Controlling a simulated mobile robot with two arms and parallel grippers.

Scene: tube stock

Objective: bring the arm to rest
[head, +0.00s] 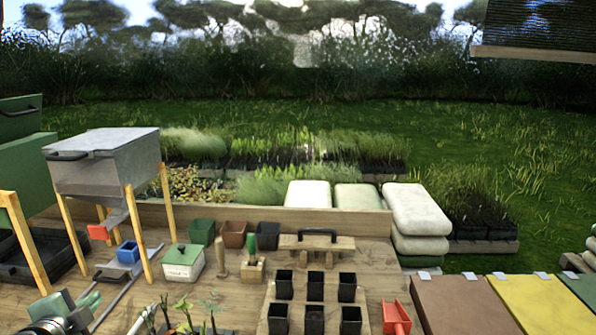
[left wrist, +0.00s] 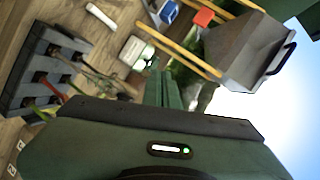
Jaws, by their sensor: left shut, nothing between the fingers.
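My left gripper (head: 92,299) shows at the lower left of the head view, low over the near left part of the wooden bench (head: 240,297). Its green fingers are together with nothing between them. They also show in the left wrist view (left wrist: 166,88), pointing up from the dark green gripper body. My right gripper is in neither view.
A grey hopper (head: 105,165) on wooden legs stands beyond my left gripper, with a blue cup (head: 128,252) below it. Seedlings (head: 185,310) stand to its right. A lidded box (head: 183,262), black pots (head: 315,286) and a red scoop (head: 396,316) sit farther right.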

